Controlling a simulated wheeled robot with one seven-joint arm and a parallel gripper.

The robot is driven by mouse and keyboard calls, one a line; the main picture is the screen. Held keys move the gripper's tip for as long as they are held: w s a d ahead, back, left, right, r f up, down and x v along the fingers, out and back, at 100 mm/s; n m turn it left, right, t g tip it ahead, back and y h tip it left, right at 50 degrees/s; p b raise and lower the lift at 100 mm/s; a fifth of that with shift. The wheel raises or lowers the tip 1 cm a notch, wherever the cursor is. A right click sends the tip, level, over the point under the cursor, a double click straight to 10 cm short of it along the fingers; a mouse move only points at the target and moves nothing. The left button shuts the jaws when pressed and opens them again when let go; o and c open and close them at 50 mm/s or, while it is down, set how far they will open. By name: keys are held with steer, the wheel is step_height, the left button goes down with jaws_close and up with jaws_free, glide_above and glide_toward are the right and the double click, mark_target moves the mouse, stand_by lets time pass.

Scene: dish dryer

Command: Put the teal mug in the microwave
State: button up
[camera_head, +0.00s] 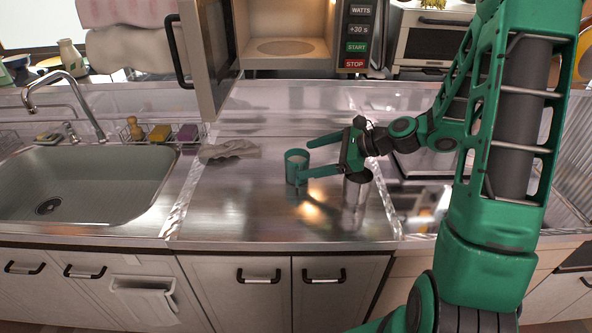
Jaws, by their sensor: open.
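The teal mug (296,168) stands upright on the steel counter, left of the middle. My gripper (306,157) comes in from the right, with its two green fingers open and reaching toward the mug. One finger is at the mug's far side and the other at its near side. I cannot tell whether either finger touches it. The microwave (345,40) is at the top, behind the counter. Its door (209,50) is swung open to the left, and its lit inside shows a round turntable (286,47) that looks empty.
A metal cylinder (354,190) stands on the counter just below my gripper. A crumpled grey cloth (230,149) lies left of the mug. The sink (85,185) with its faucet (75,100) is further left. The counter in front of the mug is clear.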

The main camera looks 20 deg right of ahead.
mark_target(288, 156)
steer(key=w+m, duration=0.1)
steer(key=w+a+f+m+t, duration=0.1)
steer(key=w, duration=0.1)
steer(key=w+a+f+m, duration=0.1)
steer(key=w, duration=0.1)
steer(key=shift+y, duration=0.3)
steer(key=shift+x, duration=2.6)
steer(key=shift+d, duration=0.1)
steer(key=c, duration=1.7)
steer(key=shift+r, duration=0.1)
